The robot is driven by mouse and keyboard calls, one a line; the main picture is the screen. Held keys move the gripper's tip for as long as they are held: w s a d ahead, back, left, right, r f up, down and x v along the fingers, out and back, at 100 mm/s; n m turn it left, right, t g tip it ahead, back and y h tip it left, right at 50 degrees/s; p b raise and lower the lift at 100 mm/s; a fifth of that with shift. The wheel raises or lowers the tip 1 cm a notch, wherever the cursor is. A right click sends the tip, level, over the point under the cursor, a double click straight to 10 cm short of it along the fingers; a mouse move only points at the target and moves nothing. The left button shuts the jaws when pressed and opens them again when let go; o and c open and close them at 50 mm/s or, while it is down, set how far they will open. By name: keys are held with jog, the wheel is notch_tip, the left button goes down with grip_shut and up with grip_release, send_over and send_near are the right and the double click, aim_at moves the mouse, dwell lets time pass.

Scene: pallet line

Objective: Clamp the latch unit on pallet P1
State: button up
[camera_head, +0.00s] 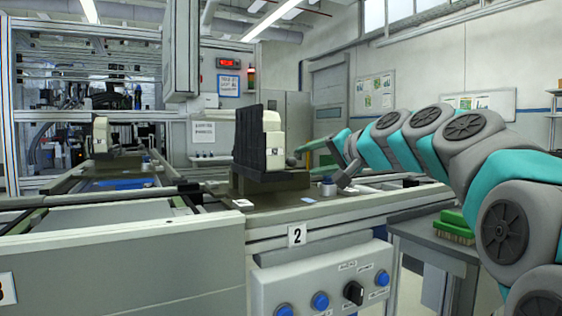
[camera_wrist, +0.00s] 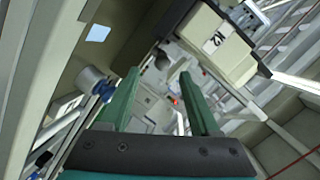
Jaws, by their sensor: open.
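A cream and black latch unit (camera_head: 273,140) stands upright on a dark fixture on the near pallet (camera_head: 262,214) in the head view. Its cream block (camera_wrist: 222,50) with a label is at the upper right of the wrist view. A silver knob with a blue part (camera_head: 327,187) stands on the pallet to the right of the unit; in the wrist view a similar knob (camera_wrist: 93,80) is just left of my fingers. My gripper (camera_wrist: 158,73) is open, with nothing seen between its green fingers. In the head view its green tip is right of the unit, partly hidden. No P1 marking is readable.
A second unit (camera_head: 101,135) stands on another pallet at the left. A control panel (camera_head: 322,290) with blue buttons and a black switch is below the line edge, under a "2" plate. A green brush (camera_head: 455,226) lies on the grey side table (camera_head: 430,241).

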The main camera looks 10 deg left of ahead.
aim_at(295, 162)
jog(key=shift+w+a+r, duration=0.15)
jog(key=shift+w+a, duration=0.15)
jog(key=shift+w, duration=0.1)
jog(key=x, duration=0.7)
jog(key=shift+p, duration=0.35)
grip_shut()
dwell(0.8)
